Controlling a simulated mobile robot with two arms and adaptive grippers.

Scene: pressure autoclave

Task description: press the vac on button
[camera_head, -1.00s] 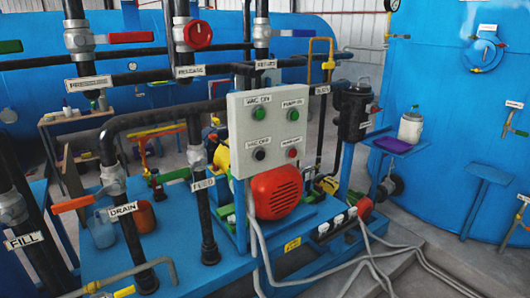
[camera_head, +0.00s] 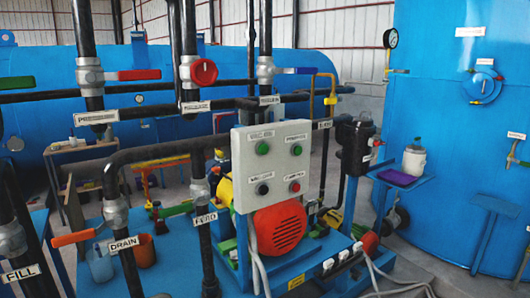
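The grey control box (camera_head: 272,165) stands upright on the blue pump stand near the middle of the view. It has two rows of two buttons. The vac on button (camera_head: 262,148) is the green one at the upper left, under a small white label. Another green button (camera_head: 296,150) is to its right. A black button (camera_head: 262,189) is below it, and a red button (camera_head: 295,187) is at the lower right. Nothing touches or covers the buttons. Neither of my grippers is in view.
Black vertical pipes with a red lever (camera_head: 139,75) and a red round knob (camera_head: 204,72) stand left of the box. A red motor (camera_head: 279,229) sits just below it. A black pump canister (camera_head: 355,147) is at its right. A large blue tank (camera_head: 455,130) fills the right side.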

